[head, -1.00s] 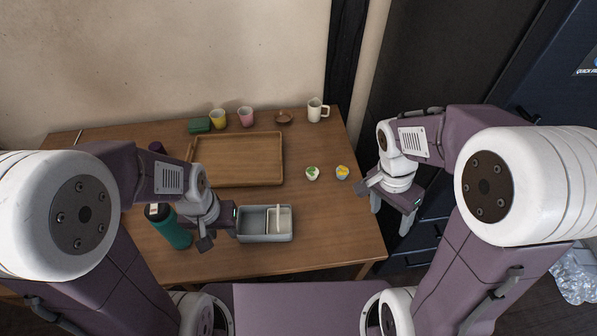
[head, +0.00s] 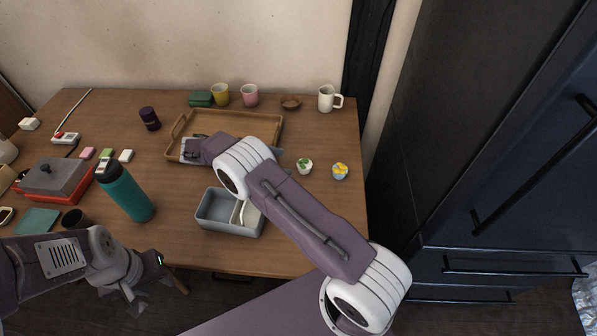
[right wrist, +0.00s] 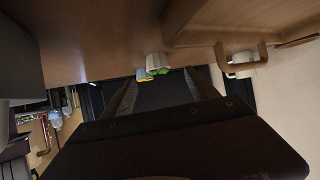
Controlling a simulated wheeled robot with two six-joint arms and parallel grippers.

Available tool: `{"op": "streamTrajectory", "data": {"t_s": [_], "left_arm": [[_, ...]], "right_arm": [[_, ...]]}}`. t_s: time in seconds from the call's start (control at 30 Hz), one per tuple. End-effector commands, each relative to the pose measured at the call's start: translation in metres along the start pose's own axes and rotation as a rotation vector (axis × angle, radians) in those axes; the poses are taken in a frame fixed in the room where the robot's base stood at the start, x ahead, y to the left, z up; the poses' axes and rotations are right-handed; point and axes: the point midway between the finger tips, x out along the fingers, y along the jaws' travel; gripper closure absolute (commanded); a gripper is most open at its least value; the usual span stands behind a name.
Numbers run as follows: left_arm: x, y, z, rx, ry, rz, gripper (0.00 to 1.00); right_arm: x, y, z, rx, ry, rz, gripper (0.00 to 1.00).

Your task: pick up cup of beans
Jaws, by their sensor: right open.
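Two small cups stand at the table's right. One has a green and white top (head: 304,166); the other has a yellow and blue top (head: 340,171). I cannot tell which holds beans. In the right wrist view, the green-topped cup (right wrist: 154,64) and the yellow one (right wrist: 142,74) appear close together beyond the fingers. My right gripper (right wrist: 163,88) is open and empty, pointing toward them. In the head view my arm mostly hides it; a grey part shows left of the green-topped cup. My left gripper (head: 143,283) is low by the front table edge, its jaw gap unclear.
A wooden tray (head: 272,125) lies under my right arm. A grey divided box (head: 213,211) and a teal bottle (head: 125,192) stand in front. Yellow (head: 221,95) and pink (head: 250,95) cups, a brown bowl (head: 291,103) and a white mug (head: 326,99) line the back.

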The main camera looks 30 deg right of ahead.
Motion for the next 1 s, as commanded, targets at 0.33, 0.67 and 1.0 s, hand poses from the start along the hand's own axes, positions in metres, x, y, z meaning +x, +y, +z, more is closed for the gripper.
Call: {"op": "streamTrajectory", "data": {"t_s": [0.33, 0.67, 1.0], "left_arm": [[-0.002, 0.000, 0.000, 0.000, 0.000, 0.000, 0.64], [-0.003, 0.000, 0.000, 0.000, 0.000, 0.000, 0.64], [-0.003, 0.000, 0.000, 0.000, 0.000, 0.000, 0.64]], "right_arm": [[0.037, 0.000, -0.002, 0.000, -0.002, 0.001, 0.32], [0.076, 0.004, -0.003, 0.000, -0.002, 0.003, 0.32], [0.090, 0.003, -0.002, 0.001, -0.003, 0.000, 0.32]]}}
